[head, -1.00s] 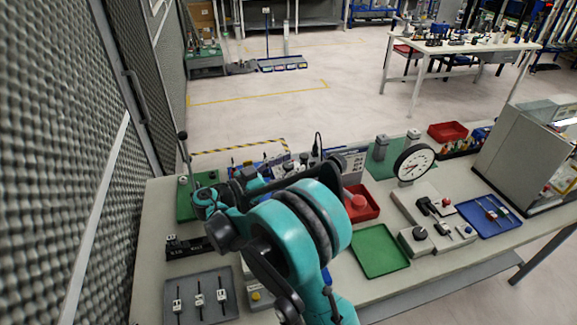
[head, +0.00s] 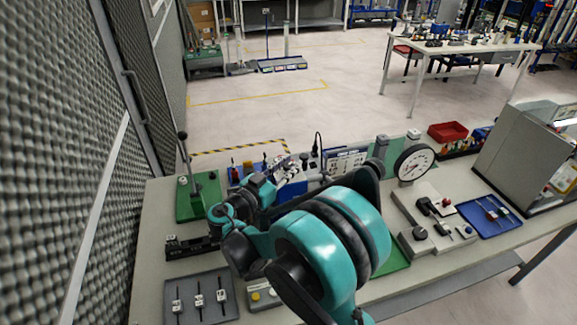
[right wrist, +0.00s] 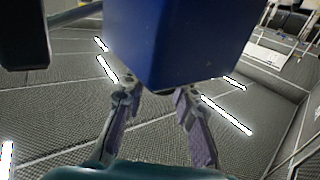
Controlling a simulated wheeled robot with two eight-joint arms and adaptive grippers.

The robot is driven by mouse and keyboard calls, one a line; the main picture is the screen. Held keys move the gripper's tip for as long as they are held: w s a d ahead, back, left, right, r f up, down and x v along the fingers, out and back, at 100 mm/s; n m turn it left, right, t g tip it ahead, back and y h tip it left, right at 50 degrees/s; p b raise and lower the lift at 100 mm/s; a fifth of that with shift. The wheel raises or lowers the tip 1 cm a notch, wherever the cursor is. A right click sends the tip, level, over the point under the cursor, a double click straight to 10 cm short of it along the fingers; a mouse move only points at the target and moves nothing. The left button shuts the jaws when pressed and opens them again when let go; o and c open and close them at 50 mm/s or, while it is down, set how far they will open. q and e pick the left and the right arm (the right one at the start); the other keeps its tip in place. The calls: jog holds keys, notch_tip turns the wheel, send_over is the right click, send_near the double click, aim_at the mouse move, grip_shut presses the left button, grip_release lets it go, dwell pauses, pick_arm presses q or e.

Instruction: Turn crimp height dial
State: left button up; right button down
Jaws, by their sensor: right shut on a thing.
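My right gripper shows in the right wrist view (right wrist: 156,100). Its two fingers stand a small gap apart at the lower edge of a large dark blue block (right wrist: 180,45). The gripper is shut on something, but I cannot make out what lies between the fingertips. In the head view, my teal and black right arm crosses the middle of the bench and largely hides this gripper. A blue body (head: 291,190) shows beside the dark wrist. I cannot pick out the crimp height dial; it may be hidden. My left gripper is not in view.
The bench (head: 152,245) carries a grey tray (head: 215,312) at front left and a green base (head: 190,210) with a lever. A round gauge (head: 414,162), grey fixtures and a blue tray (head: 478,222) stand right. A foam wall (head: 60,150) bounds the left.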

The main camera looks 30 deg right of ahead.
jog(key=n+t+y, duration=0.3)
jog(key=n+t, duration=0.1)
jog(key=t, duration=0.1)
jog(key=shift+s+d, duration=0.1)
jog(key=shift+n+t+y, duration=1.1)
jog(key=shift+t+y, duration=0.2)
jog(key=shift+y, duration=0.1)
jog(key=c, duration=1.2)
grip_release()
jog(key=v, duration=1.2)
